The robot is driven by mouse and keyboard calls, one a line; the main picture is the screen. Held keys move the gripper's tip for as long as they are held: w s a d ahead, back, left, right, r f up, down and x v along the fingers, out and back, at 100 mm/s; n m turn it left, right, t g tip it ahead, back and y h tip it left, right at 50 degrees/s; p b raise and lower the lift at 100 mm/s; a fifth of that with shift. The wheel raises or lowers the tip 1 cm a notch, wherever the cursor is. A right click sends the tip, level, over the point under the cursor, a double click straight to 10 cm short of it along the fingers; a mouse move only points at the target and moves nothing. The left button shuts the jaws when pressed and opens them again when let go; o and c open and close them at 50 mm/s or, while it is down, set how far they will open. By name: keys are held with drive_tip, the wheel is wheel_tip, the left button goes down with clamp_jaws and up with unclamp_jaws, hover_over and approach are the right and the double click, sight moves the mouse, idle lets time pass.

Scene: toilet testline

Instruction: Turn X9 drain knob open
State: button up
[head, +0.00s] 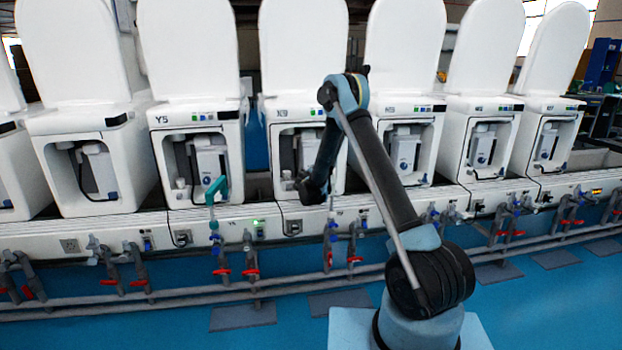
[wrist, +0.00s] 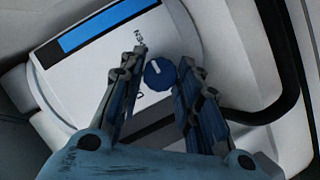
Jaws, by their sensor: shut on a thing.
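The drain knob (wrist: 159,74) is a small round blue knob with a white pointer line, on a white unit panel in the wrist view. The pointer line runs roughly along the fingers. Dark lettering near the knob is partly covered by the fingers. My gripper (wrist: 163,64) is shut on the knob, with one finger on each side. In the head view my arm reaches to the toilet labelled X9 (head: 282,128), with the gripper at its open front recess. The knob cannot be made out there.
A black hose (wrist: 270,105) curves right of the knob. A blue strip (wrist: 105,27) lies on the panel above left. Similar toilets, such as the Y5 one (head: 160,120), stand on both sides. Valves with red handles (head: 250,271) and pipes run below; blue floor is in front.

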drive_tip(key=shift+m+y, duration=0.3)
drive_tip(key=shift+m, duration=0.1)
idle(0.3)
drive_tip(key=o, duration=1.1)
drive_tip(key=shift+w, duration=0.1)
drive_tip(key=shift+c, duration=0.2)
drive_tip(key=v, duration=1.2)
drive_tip(key=shift+r, duration=0.15)
